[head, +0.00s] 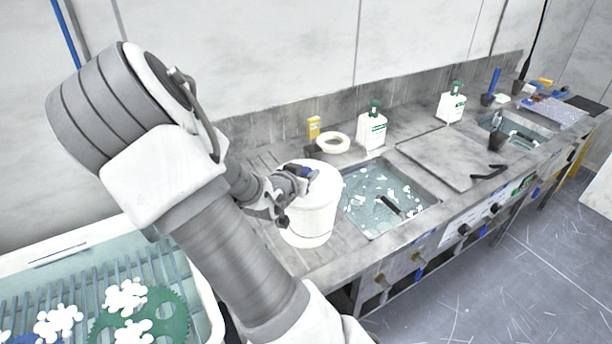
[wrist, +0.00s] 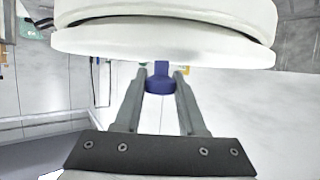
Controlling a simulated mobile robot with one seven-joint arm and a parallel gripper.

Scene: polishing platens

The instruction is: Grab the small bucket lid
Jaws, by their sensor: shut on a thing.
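A white bucket (head: 310,225) stands upright on the grey counter, left of the near basin. Its round white lid (head: 325,178) is at the bucket's top, with a blue knob (head: 306,172) on it. My gripper (head: 298,173) reaches in from the left at the height of the lid. In the wrist view the gripper (wrist: 160,80) is shut on the blue knob (wrist: 160,85), one finger on each side. The pale lid (wrist: 160,47) fills the top of that view. A thin dark line shows between it and the bucket; I cannot tell whether they touch.
A basin (head: 425,208) of water with white pieces is right of the bucket. A white roll (head: 333,143), a yellow box (head: 314,127) and a green-topped bottle (head: 372,130) stand behind. A crate (head: 205,290) with white and green parts is at lower left.

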